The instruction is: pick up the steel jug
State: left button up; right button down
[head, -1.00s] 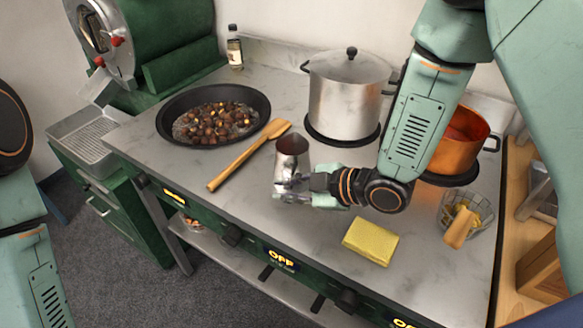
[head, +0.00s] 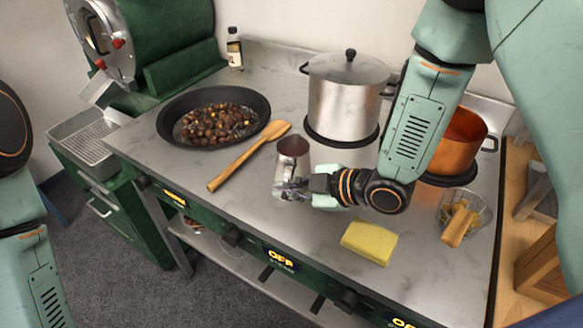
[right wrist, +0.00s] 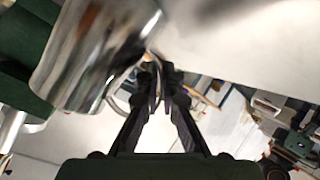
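The steel jug (head: 289,168) is a small shiny cylinder near the front middle of the counter, left of my right gripper (head: 290,188). In the right wrist view the jug (right wrist: 95,50) fills the upper left, with its curved handle reaching between the fingers. My right gripper (right wrist: 157,80) is nearly closed there, its fingertips on the jug's handle. Whether the jug's base touches the counter or is just above it, I cannot tell. Only links of my left arm show at the left edge; the left gripper is out of view.
A pan of chestnuts (head: 168,138) is at the back left. A copper pot (head: 455,145), yellow sponge (head: 369,242) and wire basket (head: 480,212) lie right.

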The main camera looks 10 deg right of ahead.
aim_at(286, 174)
jog(key=shift+r, duration=0.1)
dwell(0.3)
jog(key=shift+r, duration=0.5)
notch_tip(286, 174, up, 6)
jog(key=shift+w+r+p, duration=0.1)
jog(key=shift+r+p, duration=0.15)
jog(key=shift+p, duration=0.5)
jog(key=shift+r, duration=1.05)
